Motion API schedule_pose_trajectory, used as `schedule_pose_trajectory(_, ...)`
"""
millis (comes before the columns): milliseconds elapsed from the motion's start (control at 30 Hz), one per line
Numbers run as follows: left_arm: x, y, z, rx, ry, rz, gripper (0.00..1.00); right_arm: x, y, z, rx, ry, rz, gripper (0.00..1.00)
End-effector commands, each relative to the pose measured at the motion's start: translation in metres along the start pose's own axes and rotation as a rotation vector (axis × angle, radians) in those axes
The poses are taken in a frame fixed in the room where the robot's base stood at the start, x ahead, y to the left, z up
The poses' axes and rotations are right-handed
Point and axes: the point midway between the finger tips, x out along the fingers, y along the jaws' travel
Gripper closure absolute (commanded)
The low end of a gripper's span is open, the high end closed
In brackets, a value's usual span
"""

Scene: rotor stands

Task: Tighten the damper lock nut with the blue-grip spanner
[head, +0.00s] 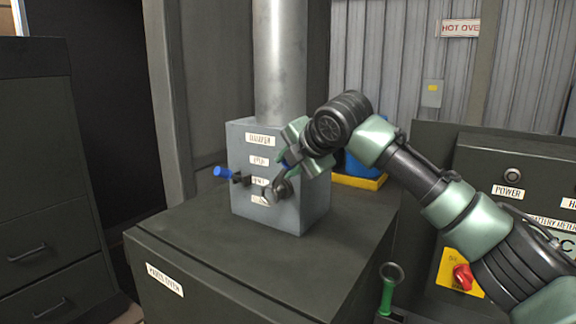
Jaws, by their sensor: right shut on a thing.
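The grey damper box (312,200) stands on the oven top below a vertical metal pipe. A dark lever with a blue end (222,172) sticks out to the left from its labelled front face. My right gripper (290,165) is in front of the box, shut on the blue-grip spanner, whose blue grip (284,163) shows only as a small patch between the fingers. The spanner's head end is low on the box front, near the lever's pivot. The damper lock nut is not clearly visible there, and I cannot tell whether the spanner is seated on it. My left gripper is out of view.
A green-handled spanner (388,290) stands at the lower right beside a panel with a red knob (463,277) on a yellow plate. A blue object (362,166) in a yellow tray is behind my right arm. The oven top (330,255) is clear in front of the box.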

Motion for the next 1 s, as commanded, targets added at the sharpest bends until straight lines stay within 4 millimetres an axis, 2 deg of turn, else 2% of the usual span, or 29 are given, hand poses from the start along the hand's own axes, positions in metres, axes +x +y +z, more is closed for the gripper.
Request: schedule_pose_trajectory(1000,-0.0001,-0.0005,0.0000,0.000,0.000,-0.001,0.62,0.0034,0.0015,0.0093,-0.001,-0.001,0.004,1.00)
